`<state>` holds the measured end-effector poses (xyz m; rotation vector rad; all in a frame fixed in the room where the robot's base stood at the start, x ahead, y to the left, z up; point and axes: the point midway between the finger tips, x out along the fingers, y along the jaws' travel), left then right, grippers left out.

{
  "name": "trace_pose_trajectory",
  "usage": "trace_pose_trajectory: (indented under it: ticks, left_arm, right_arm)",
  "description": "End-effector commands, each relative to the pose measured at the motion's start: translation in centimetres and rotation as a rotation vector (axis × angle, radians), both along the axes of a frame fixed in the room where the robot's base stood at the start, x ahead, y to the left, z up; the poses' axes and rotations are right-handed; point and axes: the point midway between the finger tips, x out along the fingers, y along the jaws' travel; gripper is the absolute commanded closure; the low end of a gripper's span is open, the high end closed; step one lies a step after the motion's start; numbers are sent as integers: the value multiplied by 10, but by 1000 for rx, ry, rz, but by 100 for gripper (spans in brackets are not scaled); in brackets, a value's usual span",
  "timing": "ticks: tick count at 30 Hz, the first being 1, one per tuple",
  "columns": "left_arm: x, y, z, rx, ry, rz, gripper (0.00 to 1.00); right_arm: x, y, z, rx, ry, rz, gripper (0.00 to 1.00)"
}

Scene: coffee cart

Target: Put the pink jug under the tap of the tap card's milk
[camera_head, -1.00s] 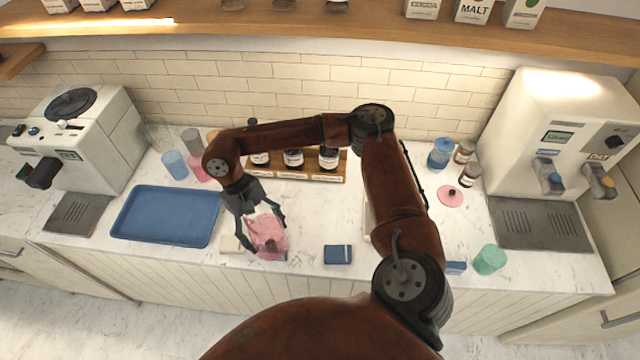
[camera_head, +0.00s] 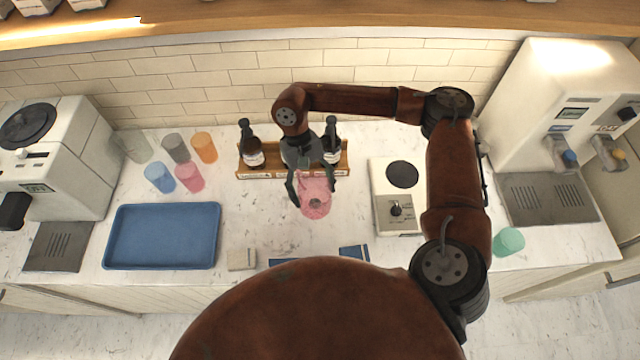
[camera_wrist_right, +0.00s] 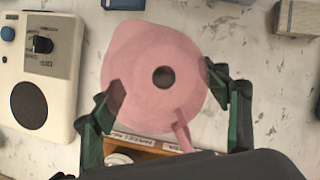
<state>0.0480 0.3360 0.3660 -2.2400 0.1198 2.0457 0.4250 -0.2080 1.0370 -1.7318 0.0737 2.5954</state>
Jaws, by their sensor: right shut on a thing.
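The pink jug (camera_head: 315,207) is held in my right gripper (camera_head: 312,190), in front of the bottle rack in the head view. Its round body and handle show from above in the right wrist view (camera_wrist_right: 152,50), between the two fingers of the right gripper (camera_wrist_right: 168,105). Whether it clears the counter is hard to tell. The white dispenser (camera_head: 545,90) at the right has a blue-marked tap (camera_head: 561,155) and a yellow-marked tap (camera_head: 608,155) above a grey drip tray (camera_head: 545,200). Its small labels are too small to read surely. I cannot pick out the tap card's text. My left gripper is not in view.
A white scale-like device (camera_head: 385,212) stands right of the jug, between it and the dispenser. A green cup (camera_head: 508,242) stands before the drip tray. The bottle rack (camera_head: 265,174) is behind the jug. A blue tray (camera_head: 160,262) and several cups lie left.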

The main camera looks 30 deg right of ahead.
Motion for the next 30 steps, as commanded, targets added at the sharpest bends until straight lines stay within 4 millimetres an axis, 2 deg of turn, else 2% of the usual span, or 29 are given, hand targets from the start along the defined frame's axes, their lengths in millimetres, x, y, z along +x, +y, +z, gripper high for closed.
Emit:
trace_pose_trajectory:
  ticks: [1,3,6,11,21,30]
  left_arm:
    - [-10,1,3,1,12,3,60]
    - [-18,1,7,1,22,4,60]
    - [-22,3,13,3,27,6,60]
    - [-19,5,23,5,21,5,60]
    - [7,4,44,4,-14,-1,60]
    - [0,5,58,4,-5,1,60]
  right_arm:
    - [-6,0,-1,3,5,-40,71]
    - [-13,0,-4,3,6,-125,71]
    - [-25,-1,-7,3,7,-278,71]
    - [-41,-5,-8,2,7,-536,71]
    - [-68,-26,1,-1,4,-1063,71]
    - [-89,-53,17,-2,2,-1478,71]
